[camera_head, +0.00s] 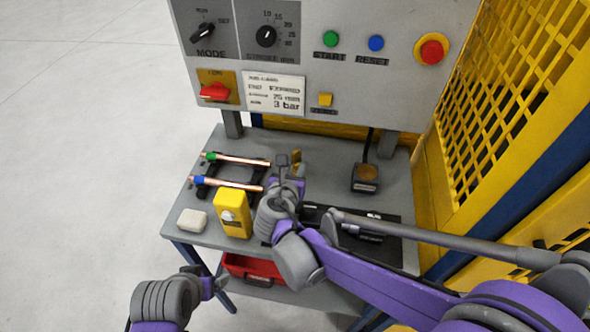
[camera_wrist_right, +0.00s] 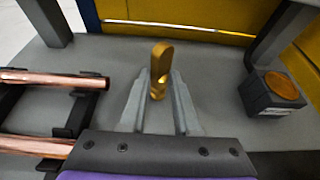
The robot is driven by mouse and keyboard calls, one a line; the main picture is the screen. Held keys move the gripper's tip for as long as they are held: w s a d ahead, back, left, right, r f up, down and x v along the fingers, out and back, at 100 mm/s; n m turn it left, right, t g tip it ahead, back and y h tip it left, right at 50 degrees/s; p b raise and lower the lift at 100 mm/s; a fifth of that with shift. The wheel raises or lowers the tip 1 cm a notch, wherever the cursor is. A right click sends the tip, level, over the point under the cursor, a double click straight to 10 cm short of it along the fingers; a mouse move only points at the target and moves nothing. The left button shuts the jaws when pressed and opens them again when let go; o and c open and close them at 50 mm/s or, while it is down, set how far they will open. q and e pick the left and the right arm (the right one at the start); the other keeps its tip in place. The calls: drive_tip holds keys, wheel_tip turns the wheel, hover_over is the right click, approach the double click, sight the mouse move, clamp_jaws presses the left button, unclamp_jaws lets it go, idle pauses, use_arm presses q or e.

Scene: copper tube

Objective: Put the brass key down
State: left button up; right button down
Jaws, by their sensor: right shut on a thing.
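The brass key (camera_wrist_right: 158,68) stands upright between the fingertips of my right gripper (camera_wrist_right: 158,98) in the right wrist view. It also shows small in the head view (camera_head: 297,158), partly hidden by the gripper. My right gripper (camera_head: 288,172) is shut on it, over the back middle of the grey table (camera_head: 325,150). I cannot tell whether the key's lower end touches the table. My left gripper (camera_head: 216,285) is low at the front left, off the table, and its fingers are too small to read.
Copper tubes (camera_head: 238,159) lie on a black rack at the left. A yellow box (camera_head: 233,213) and white block (camera_head: 192,221) stand in front. A dark block with a copper-coloured top (camera_head: 366,177) is at the right. The control panel (camera_head: 350,75) rises behind.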

drive_tip(key=shift+f, duration=0.5)
drive_tip(key=shift+f, duration=0.1)
drive_tip(key=c, duration=1.1)
unclamp_jaws()
drive_tip(key=shift+f, duration=0.15)
drive_tip(key=o, duration=0.5)
drive_tip(key=shift+c, duration=0.2)
drive_tip(key=shift+r, duration=0.25)
drive_tip(key=v, duration=1.2)
drive_tip(key=shift+r, duration=0.1)
